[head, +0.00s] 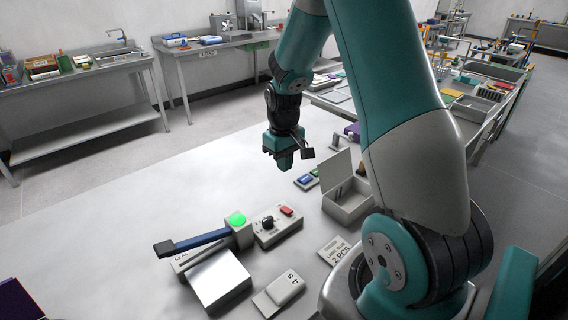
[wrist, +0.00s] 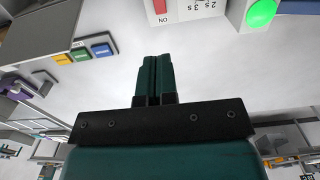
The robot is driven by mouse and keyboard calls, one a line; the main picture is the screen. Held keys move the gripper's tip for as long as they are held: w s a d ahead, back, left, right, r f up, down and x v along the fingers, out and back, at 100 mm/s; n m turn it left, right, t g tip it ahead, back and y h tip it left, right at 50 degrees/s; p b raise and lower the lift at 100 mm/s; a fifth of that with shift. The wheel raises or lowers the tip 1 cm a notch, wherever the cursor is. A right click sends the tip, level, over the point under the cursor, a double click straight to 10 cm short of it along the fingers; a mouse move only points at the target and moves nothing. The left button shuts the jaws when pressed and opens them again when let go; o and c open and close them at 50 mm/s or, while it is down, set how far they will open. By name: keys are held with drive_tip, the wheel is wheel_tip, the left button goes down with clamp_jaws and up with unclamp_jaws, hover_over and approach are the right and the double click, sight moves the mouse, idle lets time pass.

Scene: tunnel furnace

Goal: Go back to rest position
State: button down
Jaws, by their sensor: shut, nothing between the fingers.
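My gripper (head: 284,163) hangs from my teal arm above the white table (head: 130,225) in the head view, pointing down. It is clear of the table and of the things on it. In the wrist view its two teal fingers (wrist: 153,78) are together with nothing between them.
Below my gripper stand a sealer with a blue-and-black lever (head: 195,242) and a lit green button (head: 237,218), a control box (head: 277,227) with knob and red switch, and an open grey box (head: 346,201). The table's left part is bare.

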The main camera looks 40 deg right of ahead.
idle(0.4)
drive_tip(key=s+a+r+n+t+y+b, duration=0.1)
drive_tip(key=s+a+r+n, duration=0.15)
drive_tip(key=a+r, duration=0.45)
drive_tip(key=s+a+r+n+y, duration=0.1)
drive_tip(key=s+a+r, duration=0.2)
drive_tip(key=a, duration=0.8)
drive_tip(key=s+a+r+n+y, duration=0.2)
drive_tip(key=s+a+r+n, duration=0.2)
drive_tip(key=s+a, duration=0.7)
drive_tip(key=s+r, duration=0.1)
drive_tip(key=s, duration=0.2)
drive_tip(key=shift+g+b, duration=0.4)
